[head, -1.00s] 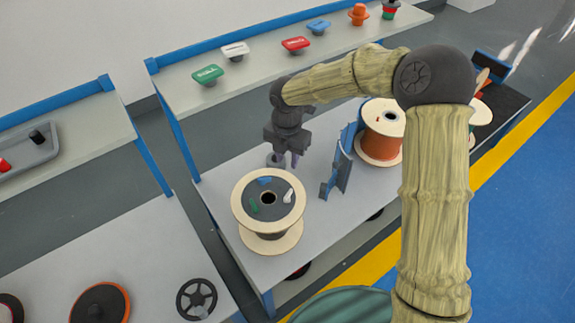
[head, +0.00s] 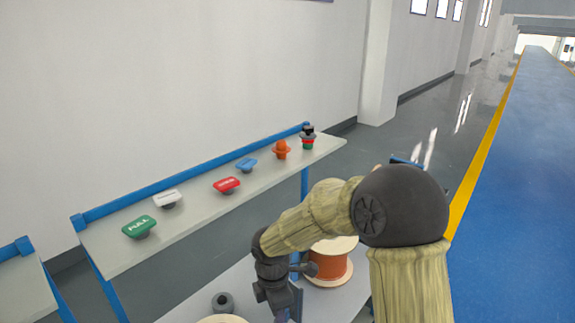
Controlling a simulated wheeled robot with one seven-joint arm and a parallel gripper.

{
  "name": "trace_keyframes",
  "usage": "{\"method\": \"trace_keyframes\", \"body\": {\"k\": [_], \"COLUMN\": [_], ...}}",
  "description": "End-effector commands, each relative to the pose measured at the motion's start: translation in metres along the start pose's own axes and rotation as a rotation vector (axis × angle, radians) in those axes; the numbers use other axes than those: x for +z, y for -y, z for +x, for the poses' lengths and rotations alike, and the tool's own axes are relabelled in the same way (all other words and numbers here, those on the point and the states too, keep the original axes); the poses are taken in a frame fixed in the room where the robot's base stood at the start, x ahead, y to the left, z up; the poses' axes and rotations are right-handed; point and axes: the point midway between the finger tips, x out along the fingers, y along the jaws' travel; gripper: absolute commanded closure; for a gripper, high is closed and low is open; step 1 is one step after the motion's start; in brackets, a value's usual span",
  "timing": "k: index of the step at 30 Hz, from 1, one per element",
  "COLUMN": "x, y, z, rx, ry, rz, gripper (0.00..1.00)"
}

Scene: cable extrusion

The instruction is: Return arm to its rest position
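My arm reaches up from the lower right of the head view and bends down to my gripper (head: 283,312) at the bottom edge. The gripper hangs above the grey workbench. Its fingertips are cut off or too small to tell apart, and I see nothing clearly held.
A shelf (head: 110,262) behind the arm carries a green FULL tag (head: 139,226), a white tag (head: 167,199), a red tag (head: 226,185), a blue tag (head: 246,165) and an orange piece (head: 281,150). An orange spool (head: 330,264) stands right of the gripper.

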Motion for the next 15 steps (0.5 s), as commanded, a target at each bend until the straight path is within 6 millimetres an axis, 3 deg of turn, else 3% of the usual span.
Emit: {"method": "trace_keyframes", "body": {"k": [6, 15], "x": [0.056, 0.113], "y": [0.057, 0.142], "z": [-0.017, -0.034], "rx": [0.049, 0.146], "ry": [-0.001, -0.094], "rz": [0.667, 1.622], "gripper": [0.69, 0.69]}}
